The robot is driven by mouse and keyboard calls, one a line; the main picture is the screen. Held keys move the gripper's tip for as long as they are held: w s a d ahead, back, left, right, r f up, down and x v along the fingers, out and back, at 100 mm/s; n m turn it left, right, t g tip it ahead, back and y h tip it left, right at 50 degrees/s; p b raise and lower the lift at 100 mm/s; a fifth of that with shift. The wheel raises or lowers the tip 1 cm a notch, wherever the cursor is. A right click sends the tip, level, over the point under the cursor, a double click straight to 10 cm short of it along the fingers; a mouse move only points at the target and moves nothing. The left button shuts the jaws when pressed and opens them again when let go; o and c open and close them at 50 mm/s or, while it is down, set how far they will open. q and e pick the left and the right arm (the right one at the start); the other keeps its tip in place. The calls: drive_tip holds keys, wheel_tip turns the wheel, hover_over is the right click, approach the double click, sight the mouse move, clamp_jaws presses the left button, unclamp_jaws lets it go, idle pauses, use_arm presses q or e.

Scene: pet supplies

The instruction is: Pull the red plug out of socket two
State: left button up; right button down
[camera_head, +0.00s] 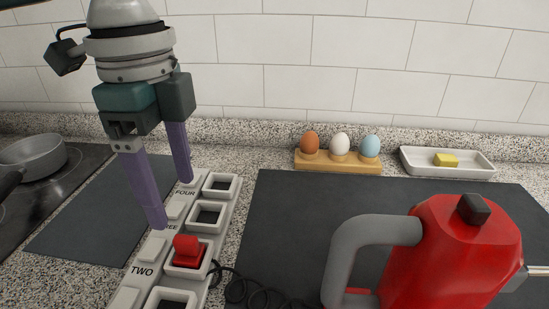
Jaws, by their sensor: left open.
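A power strip (209,245) with labelled sockets and light switches lies on the counter. The red plug (187,248) sits in the socket beside the label TWO. A black cable (240,288) runs from beside it to the right. My left gripper (171,203) is open and points down, its two purple fingers apart. The fingers are above and behind the plug, over the side of the strip near the labels THREE and FOUR, with nothing between them. The label THREE is partly hidden by the near finger. My right gripper is not in view.
A red kettle (458,255) with a grey handle stands on a dark mat (290,215) at right. An egg holder (337,165) with three eggs and a butter dish (420,160) stand behind. A pan (35,157) sits on the hob at left.

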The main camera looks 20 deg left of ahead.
sight(184, 238)
use_arm(q)
drive_tip(key=shift+w+a+f, duration=0.15)
drive_tip(key=shift+f, duration=0.4)
wheel_tip(184, 238, down, 9)
drive_tip(key=shift+r+b, duration=0.1)
drive_tip(key=shift+b, duration=0.25)
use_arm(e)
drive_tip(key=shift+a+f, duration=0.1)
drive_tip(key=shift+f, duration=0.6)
use_arm(q)
clamp_jaws()
